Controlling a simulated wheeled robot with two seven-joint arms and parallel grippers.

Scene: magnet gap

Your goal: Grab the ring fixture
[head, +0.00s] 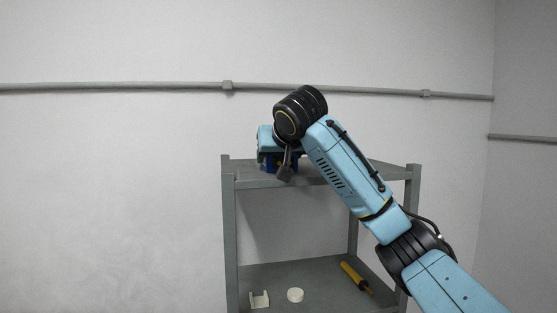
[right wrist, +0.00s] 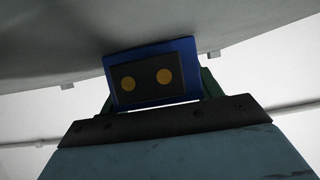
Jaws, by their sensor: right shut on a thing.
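A blue block with a dark face and two gold discs (right wrist: 180,48) shows in the right wrist view. It sits between the fingers of my right gripper (head: 280,164), which is shut on it. In the head view the blue block (head: 268,167) is partly hidden by the wrist and a dark part of the gripper, at the top shelf's left end. I cannot tell for certain whether it is the ring fixture, or whether it touches the shelf. My left gripper is not in view.
The grey shelf unit (head: 229,230) stands against a white wall. Its lower shelf holds a white bracket (head: 259,300), a small white round piece (head: 295,294) and a yellow-handled tool (head: 353,275). My right arm crosses over the top shelf. A pipe (head: 130,87) runs along the wall.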

